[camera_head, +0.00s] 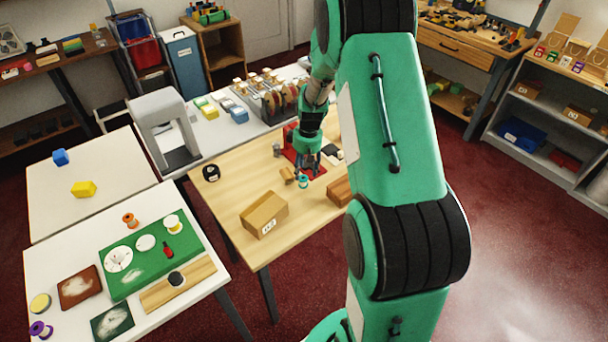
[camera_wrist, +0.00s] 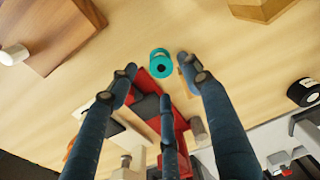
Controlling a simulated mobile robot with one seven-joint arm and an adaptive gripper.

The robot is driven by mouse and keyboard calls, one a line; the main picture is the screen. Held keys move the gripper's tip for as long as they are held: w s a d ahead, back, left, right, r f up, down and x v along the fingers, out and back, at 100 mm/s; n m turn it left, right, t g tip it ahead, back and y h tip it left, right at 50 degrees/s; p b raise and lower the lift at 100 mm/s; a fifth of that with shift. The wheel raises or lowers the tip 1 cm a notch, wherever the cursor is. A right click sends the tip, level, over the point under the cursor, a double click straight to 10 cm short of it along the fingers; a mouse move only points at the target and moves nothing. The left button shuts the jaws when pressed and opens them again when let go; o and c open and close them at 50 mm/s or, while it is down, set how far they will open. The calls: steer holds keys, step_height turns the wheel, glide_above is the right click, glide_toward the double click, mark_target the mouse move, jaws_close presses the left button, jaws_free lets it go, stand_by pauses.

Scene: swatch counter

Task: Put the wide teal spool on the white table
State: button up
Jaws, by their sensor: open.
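The teal spool (camera_head: 303,181) stands on the wooden table (camera_head: 229,180), by the front edge of a red tool. In the wrist view the spool (camera_wrist: 160,64) is at the upper middle, just beyond my fingertips. My gripper (camera_head: 308,166) is above and slightly behind it; its fingers (camera_wrist: 158,72) are spread, with nothing held. A white table (camera_head: 50,262) at the lower left bears a green mat with several items.
A cardboard box (camera_head: 262,218) and a brown block (camera_head: 340,191) stand near the spool. A black roll (camera_head: 211,173) is at the wooden table's left. A grey arch-shaped machine (camera_head: 160,125) rises behind. The rear white table has much free room.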

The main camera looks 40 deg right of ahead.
mark_target(305, 179)
step_height(305, 179, up, 6)
steer(key=p, duration=0.1)
steer(key=shift+s, duration=0.25)
steer(key=shift+d, duration=0.1)
steer(key=shift+r, duration=0.1)
stand_by(0.3)
steer(key=s+a+r+t, duration=0.1)
steer(key=s+a+r, duration=0.4)
steer(key=a+r, duration=0.55)
steer(key=s+a+r+t, duration=0.1)
steer(key=s+a+r, duration=0.3)
steer(key=a+r, duration=0.65)
steer(key=s+a+r+t, duration=0.1)
steer(key=s+a+r, duration=0.2)
steer(key=s, duration=0.4)
steer(key=s+a+r+m+t, duration=0.1)
steer(key=s+a+r, duration=0.2)
steer(key=s, duration=0.4)
steer(key=s+a+r+m, duration=0.1)
steer(key=s+a+r, duration=0.2)
steer(key=s, duration=0.3)
steer(key=shift+s+a+r+t, duration=0.25)
steer(key=shift+s+r+t, duration=0.15)
steer(key=shift+r, duration=0.25)
